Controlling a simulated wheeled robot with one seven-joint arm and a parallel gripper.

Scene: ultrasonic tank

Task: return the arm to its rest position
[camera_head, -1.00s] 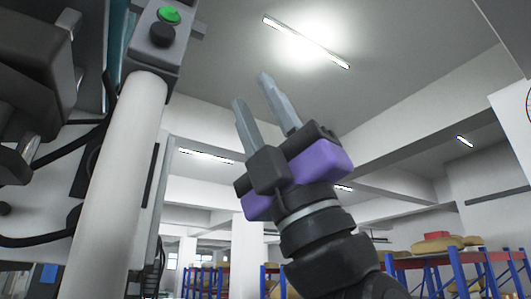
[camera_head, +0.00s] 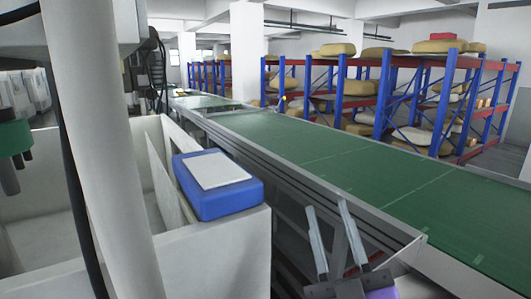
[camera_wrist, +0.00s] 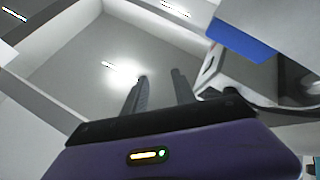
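My gripper (camera_head: 326,205) is at the lower right of the head view, pointing upward, with its two grey fingers apart and nothing between them. Part of its purple body shows at the bottom edge. In the wrist view the two fingers (camera_wrist: 159,76) also stand apart and empty, with ceiling and a light behind them. The rest of my arm is cut off below the head view, so its full pose is hidden.
A green conveyor (camera_head: 300,140) runs behind the gripper. A blue box with a pale top (camera_head: 215,203) sits on the white tank (camera_head: 215,250) left of the gripper. A white post (camera_head: 95,150) stands at left. Blue racks (camera_head: 385,95) stand beyond the conveyor.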

